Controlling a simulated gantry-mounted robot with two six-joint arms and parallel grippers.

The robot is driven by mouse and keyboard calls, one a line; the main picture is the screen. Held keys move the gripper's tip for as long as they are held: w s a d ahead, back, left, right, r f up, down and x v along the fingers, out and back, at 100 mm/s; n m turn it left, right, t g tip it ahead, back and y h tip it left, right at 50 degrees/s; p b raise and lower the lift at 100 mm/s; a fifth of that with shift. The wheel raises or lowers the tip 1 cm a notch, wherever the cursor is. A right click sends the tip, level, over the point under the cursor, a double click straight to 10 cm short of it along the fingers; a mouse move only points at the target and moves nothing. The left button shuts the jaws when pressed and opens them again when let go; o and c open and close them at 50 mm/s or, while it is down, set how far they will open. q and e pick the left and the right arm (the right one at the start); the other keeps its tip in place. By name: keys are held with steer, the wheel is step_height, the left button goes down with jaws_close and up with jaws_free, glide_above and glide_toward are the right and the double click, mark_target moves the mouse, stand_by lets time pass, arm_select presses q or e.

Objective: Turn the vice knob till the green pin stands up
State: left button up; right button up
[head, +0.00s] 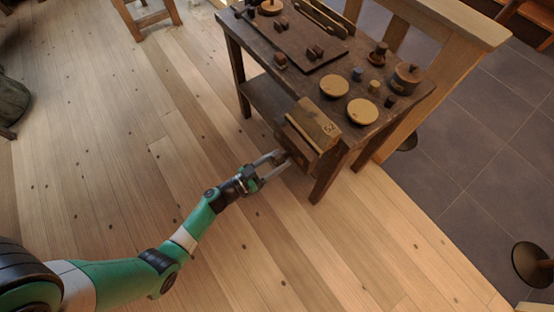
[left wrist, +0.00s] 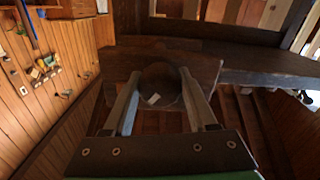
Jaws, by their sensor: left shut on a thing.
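The wooden vice (head: 308,134) juts from the near edge of the dark wooden bench. A pale block marked "52" forms its top. The vice knob (left wrist: 160,82) is a dark round piece with a small white mark on its face, in the middle of the left wrist view. My left gripper (head: 281,160) reaches the vice's front face from the lower left. Its two fingers (left wrist: 158,95) are shut on the knob, one on each side. In the head view the knob is mostly hidden by the fingers. I cannot make out a green pin. My right gripper is not in view.
The bench top (head: 305,84) carries several round wooden discs (head: 334,86), small spools (head: 357,74), a lidded dark pot (head: 406,78) and a board with dark blocks. A wooden rail (head: 440,70) stands behind the bench.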

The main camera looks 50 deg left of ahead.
arm_select(q)
steer(key=shift+m, duration=0.3)
steer(key=shift+c, duration=0.2)
steer(key=m, duration=0.4)
steer(key=shift+m+p, duration=0.3)
steer(key=m, duration=0.6)
steer(key=shift+w+a, duration=0.1)
steer(key=m+b, duration=0.1)
steer(key=m, duration=0.3)
steer(key=shift+r, duration=0.1)
steer(key=m, duration=0.3)
steer(key=shift+r+m+b, duration=0.1)
steer(key=shift+m+b, duration=0.2)
steer(key=m+b, duration=0.1)
steer(key=m, duration=0.3)
steer(key=shift+w+r, duration=0.1)
steer(key=shift+r+m, duration=0.1)
steer(key=shift+m, duration=0.8)
steer(key=shift+r, duration=0.1)
